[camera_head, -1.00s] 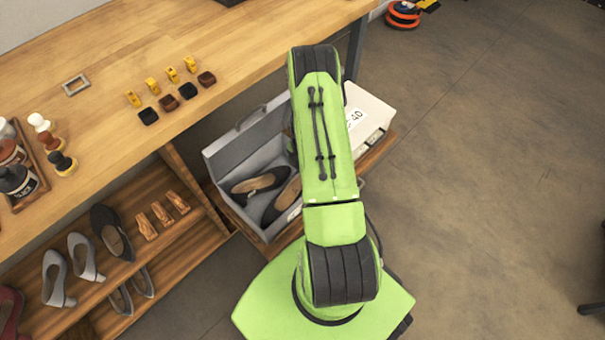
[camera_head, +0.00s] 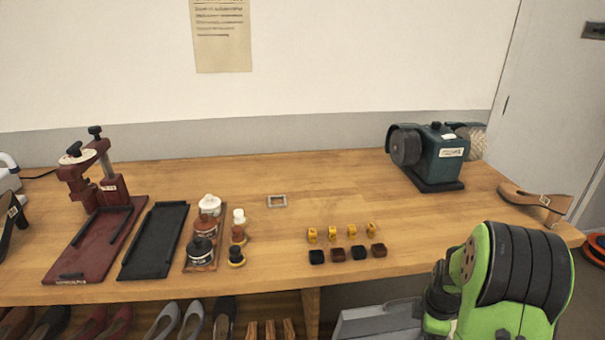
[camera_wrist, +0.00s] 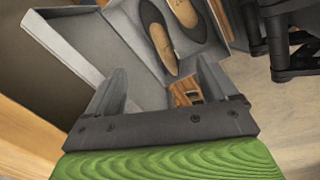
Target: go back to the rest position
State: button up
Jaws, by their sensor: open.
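My gripper (camera_wrist: 158,82) shows in the wrist view with its two fingers spread apart and nothing seen held between them. It is over or near a grey open box (camera_wrist: 75,48) in which a pair of dark shoes with tan insoles (camera_wrist: 160,35) lies. A small brown piece with a buckle (camera_wrist: 186,92) shows past the fingers; I cannot tell what it belongs to. In the head view my green arm stands at the lower right, and the gripper is out of that view. Part of the grey box (camera_head: 378,322) shows below the bench edge.
Shoes (camera_head: 165,320) stand on a shelf below.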

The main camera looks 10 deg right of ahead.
jog(key=s+a+r+m+t, duration=0.1)
jog(key=s+a+r+m, duration=0.15)
jog(key=a+r, duration=0.55)
jog(key=s+a+r+m+t, duration=0.2)
jog(key=s+a+r+m, duration=0.3)
jog(key=s+r, duration=0.25)
jog(key=s+a+r+m+t, duration=0.1)
jog(key=s+a+r+m, duration=0.45)
jog(key=s, duration=0.25)
notch_tip(320, 180, up, 13)
jog(key=p, duration=1.2)
jog(key=shift+s+d+f, duration=0.2)
jog(key=shift+s+d, duration=0.1)
jog(key=shift+d, duration=0.15)
